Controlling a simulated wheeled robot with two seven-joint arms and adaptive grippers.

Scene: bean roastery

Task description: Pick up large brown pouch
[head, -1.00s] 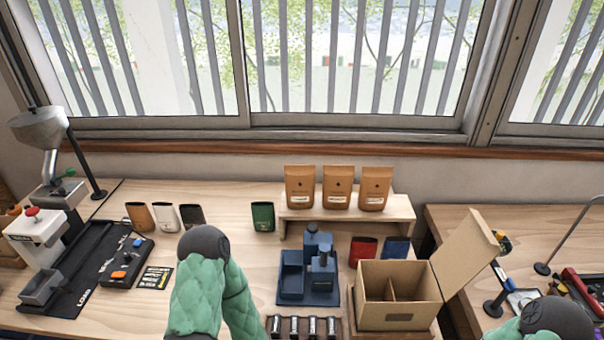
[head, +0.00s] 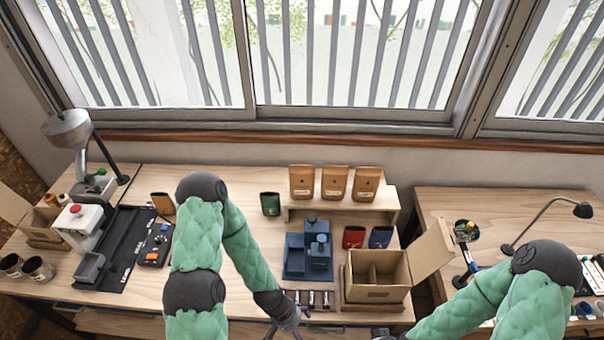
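Three large brown pouches stand upright side by side on a low wooden riser: a left one (head: 302,181), a middle one (head: 335,182) and a right one (head: 366,184). Each has a pale label low on its front. A smaller brown pouch (head: 163,203) stands on the table at the left. My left gripper (head: 284,334) is at the bottom edge, far in front of the riser, with its fingers spread and nothing visible between them. My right gripper (head: 383,335) barely shows at the bottom edge, mostly cut off. Neither gripper touches a pouch.
An open cardboard box (head: 377,280) and a blue tray with containers (head: 307,255) stand in front of the riser (head: 392,203). Red (head: 354,237), blue (head: 380,237) and green (head: 270,204) pouches stand near it. A grinder (head: 80,225) is at left.

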